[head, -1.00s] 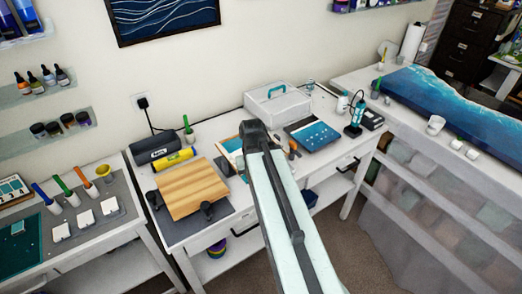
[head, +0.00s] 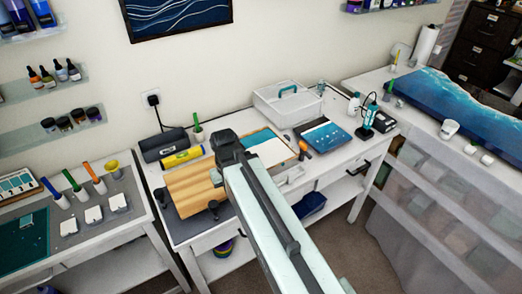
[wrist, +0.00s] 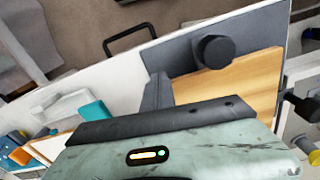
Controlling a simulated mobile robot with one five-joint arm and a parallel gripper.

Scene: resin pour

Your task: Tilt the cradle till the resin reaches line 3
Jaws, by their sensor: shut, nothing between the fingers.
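A wooden board (head: 193,184) with black knobs (head: 213,207) at its front edge sits on a dark grey base (head: 181,226) on the middle bench. It may be the cradle; I cannot tell. The board (wrist: 235,90), a black knob (wrist: 214,51) and the grey base (wrist: 190,70) also show in the wrist view. I cannot make out any resin on it or a numbered line. My gripper (head: 228,148) is shut and empty, above the board's right edge in the head view. Its fingertips are hard to make out, and my arm hides part of the bench.
A wood-framed white and teal panel (head: 268,147), a white caddy (head: 287,103) and a blue picture panel (head: 325,136) stand right of the board. A yellow roll (head: 182,157) and a dark grey roll (head: 164,144) lie behind it. Side benches stand left and right.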

